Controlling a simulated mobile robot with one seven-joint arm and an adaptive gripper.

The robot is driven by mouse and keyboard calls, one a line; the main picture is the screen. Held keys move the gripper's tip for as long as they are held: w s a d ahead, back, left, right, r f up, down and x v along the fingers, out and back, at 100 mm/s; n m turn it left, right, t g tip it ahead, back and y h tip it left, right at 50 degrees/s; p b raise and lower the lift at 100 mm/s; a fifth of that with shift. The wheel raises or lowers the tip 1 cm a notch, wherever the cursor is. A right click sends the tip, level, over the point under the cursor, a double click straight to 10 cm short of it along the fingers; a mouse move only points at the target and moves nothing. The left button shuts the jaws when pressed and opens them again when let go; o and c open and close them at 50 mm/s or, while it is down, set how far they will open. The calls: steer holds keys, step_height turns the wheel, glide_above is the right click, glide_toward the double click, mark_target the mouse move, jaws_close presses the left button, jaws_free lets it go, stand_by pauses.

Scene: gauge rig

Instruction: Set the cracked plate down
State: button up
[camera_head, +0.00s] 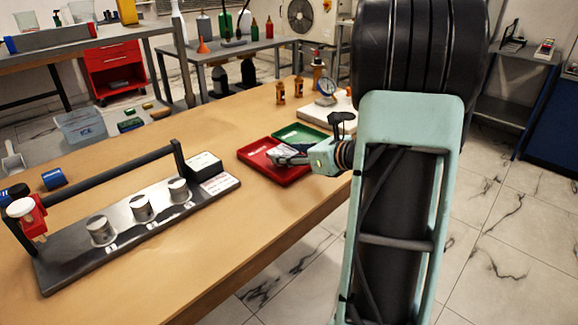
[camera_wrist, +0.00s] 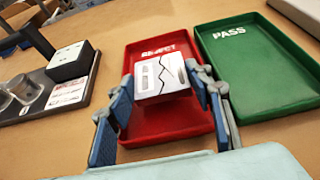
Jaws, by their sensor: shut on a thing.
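The cracked plate (camera_wrist: 160,77) is a small light grey block with a dark jagged crack across its face. My gripper (camera_wrist: 163,92) is shut on it, one blue-padded finger at each side. The plate is over the red tray (camera_wrist: 172,129), which is marked REJECT. I cannot tell whether the plate touches the tray floor. The green tray (camera_wrist: 264,78), marked PASS, lies just to the right. In the head view, my gripper (camera_head: 288,155) reaches over the red tray (camera_head: 294,175), with the green tray (camera_head: 291,131) behind it; the gripper partly hides the plate there.
A gauge rig (camera_head: 64,268) with several metal cylinders and a black bar stands on the left of the wooden table. A dial gauge (camera_head: 325,87) on a pale base and small amber bottles (camera_head: 280,93) stand behind the trays. Bare tabletop (camera_head: 212,130) lies left of the trays.

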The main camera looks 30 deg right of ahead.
steer(key=shift+f+b, duration=0.55)
steer(key=shift+f, duration=0.6)
steer(key=shift+f, duration=0.1)
steer(key=shift+f, duration=0.15)
steer(key=o, duration=1)
steer(key=shift+s+r, duration=0.2)
steer(key=shift+r, duration=0.2)
steer(key=p+v, duration=0.3)
steer(key=v, duration=0.8)
steer(key=shift+s+d+r, duration=0.1)
steer(key=shift+s+d, duration=0.05)
steer(key=shift+s, duration=0.15)
